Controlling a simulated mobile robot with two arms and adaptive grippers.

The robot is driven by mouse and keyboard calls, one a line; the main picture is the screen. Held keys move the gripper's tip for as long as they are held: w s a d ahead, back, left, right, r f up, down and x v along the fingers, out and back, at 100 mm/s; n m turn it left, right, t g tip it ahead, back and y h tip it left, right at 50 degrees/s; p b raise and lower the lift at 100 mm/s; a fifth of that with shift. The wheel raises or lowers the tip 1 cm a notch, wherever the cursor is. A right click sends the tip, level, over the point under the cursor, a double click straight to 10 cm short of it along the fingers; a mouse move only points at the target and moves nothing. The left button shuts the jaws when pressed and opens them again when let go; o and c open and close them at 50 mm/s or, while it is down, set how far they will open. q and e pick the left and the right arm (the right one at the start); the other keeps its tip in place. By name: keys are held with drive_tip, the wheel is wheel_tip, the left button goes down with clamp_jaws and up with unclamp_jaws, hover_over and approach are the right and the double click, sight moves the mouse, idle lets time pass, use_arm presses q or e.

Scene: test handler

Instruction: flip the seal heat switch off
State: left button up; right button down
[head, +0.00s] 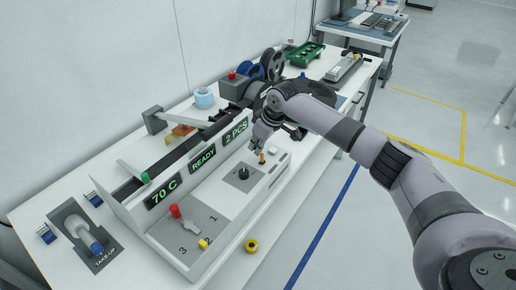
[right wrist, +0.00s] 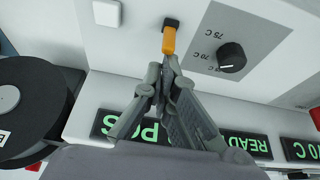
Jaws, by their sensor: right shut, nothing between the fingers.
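A small orange-tipped toggle switch (head: 262,157) stands on the white control panel of the machine, between a black dial (head: 243,173) and a white button (head: 273,150). In the right wrist view the orange switch (right wrist: 169,40) sticks out from a black base, and the dial (right wrist: 231,57) has temperature marks around it. No label for the switch is readable. My right gripper (right wrist: 166,66) is shut and empty, its fingertips right at the tip of the orange switch; I cannot tell whether they touch. The right gripper (head: 259,141) also shows in the head view. My left gripper is not in view.
Displays (head: 203,159) read 70 C, READY and 2 PCS. A red-handled lever (head: 175,211) sits by numbers 1 to 3, with a yellow part (head: 204,244) nearby. A take-up unit (head: 86,236) stands left. Black reels (right wrist: 33,108) lie close to the right gripper. The floor at right is clear.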

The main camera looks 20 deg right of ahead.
drive_tip(key=shift+s+d+t, duration=0.25)
drive_tip(key=shift+s+t, duration=0.1)
drive_tip(key=shift+t, duration=0.05)
drive_tip(key=shift+s+d+t+y, duration=0.25)
drive_tip(key=shift+d+t+y, duration=0.05)
drive_tip(key=shift+t+y, duration=0.35)
drive_tip(key=shift+r, duration=0.1)
drive_tip(key=shift+w, duration=0.1)
drive_tip(key=shift+a+r, duration=0.1)
drive_tip(key=shift+a, duration=0.05)
drive_tip(key=shift+r, duration=0.1)
drive_tip(key=shift+r+p, duration=0.65)
drive_tip(key=shift+p, duration=0.3)
